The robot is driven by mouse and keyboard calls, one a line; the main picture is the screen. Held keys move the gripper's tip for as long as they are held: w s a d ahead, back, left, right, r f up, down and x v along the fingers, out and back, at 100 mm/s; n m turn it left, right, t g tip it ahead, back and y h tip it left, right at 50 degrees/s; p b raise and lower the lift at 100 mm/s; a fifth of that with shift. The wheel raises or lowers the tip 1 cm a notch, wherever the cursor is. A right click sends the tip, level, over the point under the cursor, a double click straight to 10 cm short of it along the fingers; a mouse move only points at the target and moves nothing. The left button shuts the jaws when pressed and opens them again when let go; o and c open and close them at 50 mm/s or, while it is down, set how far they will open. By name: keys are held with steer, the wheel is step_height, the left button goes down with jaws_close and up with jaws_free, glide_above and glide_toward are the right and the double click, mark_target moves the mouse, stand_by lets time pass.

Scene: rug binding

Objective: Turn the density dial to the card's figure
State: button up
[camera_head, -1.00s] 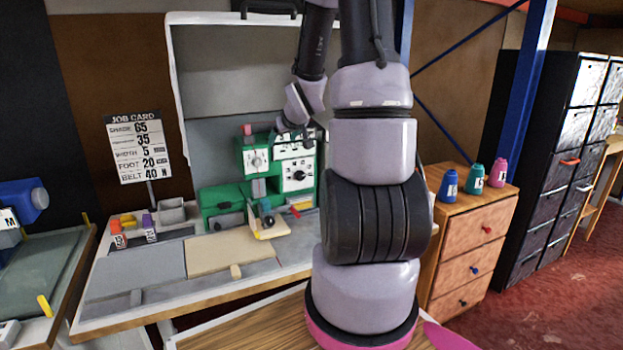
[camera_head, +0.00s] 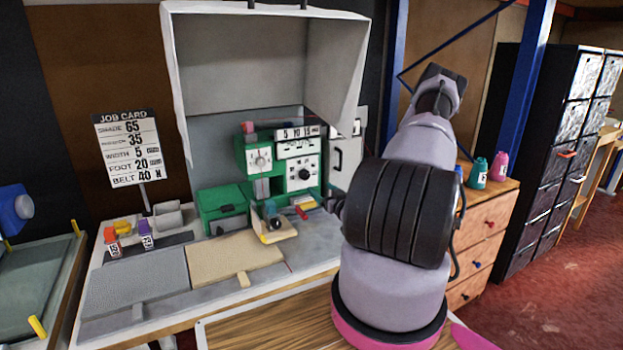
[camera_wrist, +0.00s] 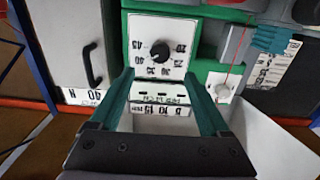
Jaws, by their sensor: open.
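The job card (camera_head: 127,150) stands at the back left in the head view. Its second line reads 35, with a blurred label; the others read 65, 5, 20 and 40. The black dial knob (camera_head: 303,173) is on the green machine's white panel. In the wrist view, upside down, the knob (camera_wrist: 160,51) sits in a ring of figures including 20, 25, 30, 35 and 45. I cannot tell which figure it points to. My gripper (camera_wrist: 158,80) is open and empty, its fingers reaching toward the dial panel, one on each side below the knob. My arm mostly hides it in the head view.
A white scale strip (camera_head: 297,133) is above the dial, and a second small dial (camera_head: 260,158) is to its left. A grey door with a black handle (camera_wrist: 75,45) is beside the machine. A raised white hood (camera_head: 255,55) stands over the bench. A tan board (camera_head: 225,270) lies in front.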

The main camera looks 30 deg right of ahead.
mark_target(306, 176)
steer(key=w, duration=1)
steer(key=shift+w+a, duration=0.2)
steer(key=shift+w, duration=0.1)
jaws_close()
steer(key=shift+n, duration=0.4)
steer(key=n, duration=0.3)
steer(key=shift+d+n, duration=0.1)
steer(key=shift+n, duration=1.9)
